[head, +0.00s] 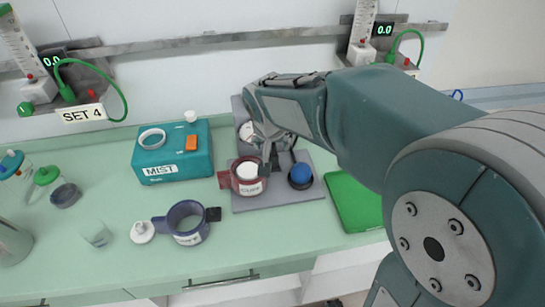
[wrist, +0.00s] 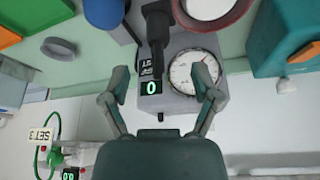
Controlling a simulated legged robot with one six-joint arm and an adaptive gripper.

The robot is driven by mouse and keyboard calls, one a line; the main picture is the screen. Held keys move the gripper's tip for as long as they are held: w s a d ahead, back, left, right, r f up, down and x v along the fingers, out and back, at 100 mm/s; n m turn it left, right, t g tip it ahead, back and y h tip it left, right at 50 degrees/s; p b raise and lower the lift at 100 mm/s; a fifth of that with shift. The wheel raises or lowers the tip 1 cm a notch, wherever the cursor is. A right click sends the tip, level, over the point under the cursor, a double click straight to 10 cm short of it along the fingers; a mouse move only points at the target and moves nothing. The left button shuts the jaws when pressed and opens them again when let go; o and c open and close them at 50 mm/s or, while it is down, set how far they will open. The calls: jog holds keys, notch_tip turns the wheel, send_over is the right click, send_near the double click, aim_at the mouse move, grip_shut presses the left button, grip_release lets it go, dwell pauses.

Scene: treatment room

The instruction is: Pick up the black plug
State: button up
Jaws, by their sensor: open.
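In the wrist view, an upright black piece that looks like the black plug (wrist: 157,28) stands between the red cup and the blue round object, beyond my fingertips and roughly in line with the gap. My gripper (wrist: 160,74) is open, its fingers spread wide with nothing between them. In the head view my gripper (head: 268,142) is above the grey board, partly hidden by its own wrist. There a dark upright piece, likely the plug (head: 275,157), shows just right of the red cup. I cannot tell how far the fingers are from it.
A grey gauge unit (wrist: 180,97) with a round dial lies under the fingers. The red cup (head: 240,187) and blue round object (head: 301,173) flank the plug closely. A teal MIST box (head: 160,178), blue cup (head: 187,237) and green tray (head: 352,207) are nearby.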

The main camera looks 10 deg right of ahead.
aim_at(273, 155)
jog(key=x, duration=0.7)
jog(key=shift+s, duration=0.15)
jog(key=shift+c, duration=0.3)
grip_shut()
